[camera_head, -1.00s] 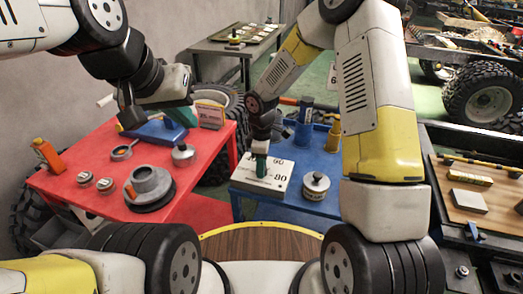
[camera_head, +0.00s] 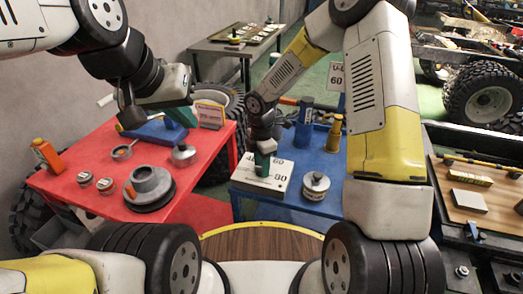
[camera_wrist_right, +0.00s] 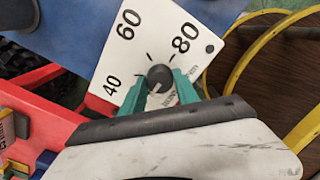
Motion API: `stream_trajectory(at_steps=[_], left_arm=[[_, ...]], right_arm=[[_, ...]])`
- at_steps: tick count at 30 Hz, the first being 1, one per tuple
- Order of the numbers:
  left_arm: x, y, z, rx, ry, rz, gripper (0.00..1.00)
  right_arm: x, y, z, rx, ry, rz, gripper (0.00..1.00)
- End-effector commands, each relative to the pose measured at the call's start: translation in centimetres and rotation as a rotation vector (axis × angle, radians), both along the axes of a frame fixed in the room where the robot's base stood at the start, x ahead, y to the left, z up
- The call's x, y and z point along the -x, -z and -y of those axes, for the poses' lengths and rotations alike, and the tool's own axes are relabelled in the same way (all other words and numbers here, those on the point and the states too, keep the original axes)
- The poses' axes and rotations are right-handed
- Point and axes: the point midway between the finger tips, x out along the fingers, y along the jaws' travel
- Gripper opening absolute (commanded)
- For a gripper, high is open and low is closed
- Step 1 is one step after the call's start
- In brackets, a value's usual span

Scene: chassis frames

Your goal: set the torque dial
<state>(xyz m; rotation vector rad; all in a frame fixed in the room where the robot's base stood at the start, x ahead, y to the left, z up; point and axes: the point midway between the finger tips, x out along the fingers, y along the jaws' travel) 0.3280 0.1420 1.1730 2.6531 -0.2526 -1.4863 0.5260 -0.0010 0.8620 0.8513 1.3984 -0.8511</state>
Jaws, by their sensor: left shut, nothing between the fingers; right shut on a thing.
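The torque dial is a white plate (camera_head: 268,183) on the blue table, marked 40, 60 and 80; it also shows in the right wrist view (camera_wrist_right: 209,33). Its dark round knob (camera_wrist_right: 159,77) sits between the teal fingers of my right gripper (camera_wrist_right: 161,88), which is shut on it. In the head view my right gripper (camera_head: 262,164) covers the knob. I cannot make out where the knob points. My left gripper (camera_head: 184,116) is shut and empty above the red table, near a blue object (camera_head: 155,132).
The blue table (camera_head: 300,163) also holds a lidded pot (camera_head: 316,186), a dark blue cylinder (camera_head: 304,124) and a brass one (camera_head: 334,134). The red table (camera_head: 80,165) holds a grey hub (camera_head: 149,186), small tins and an orange bottle (camera_head: 46,156). A card reading 60 (camera_head: 336,78) stands behind.

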Motion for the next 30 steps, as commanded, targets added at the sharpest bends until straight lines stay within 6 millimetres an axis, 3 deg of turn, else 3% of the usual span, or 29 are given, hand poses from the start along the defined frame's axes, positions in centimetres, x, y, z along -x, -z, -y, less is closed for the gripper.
stream_trajectory(at_steps=[13,14,16,26,30], left_arm=[[0.0,0.0,0.0,0.000,0.000,0.000,0.00],[0.0,0.0,0.0,0.000,0.000,0.000,0.00],[0.0,0.0,0.0,0.000,0.000,0.000,0.00],[0.0,0.0,0.0,0.000,0.000,0.000,0.00],[0.0,0.0,0.0,0.000,0.000,0.000,0.00]], right_arm=[[-0.1,0.0,0.0,0.001,-0.011,0.003,0.00],[-0.1,0.0,0.0,0.001,-0.011,0.003,0.43],[-0.1,0.0,0.0,0.000,-0.010,0.002,0.56],[0.0,-0.1,0.0,0.000,-0.009,0.001,0.58],[-0.1,-1.4,0.0,0.000,-0.009,0.004,0.58]])
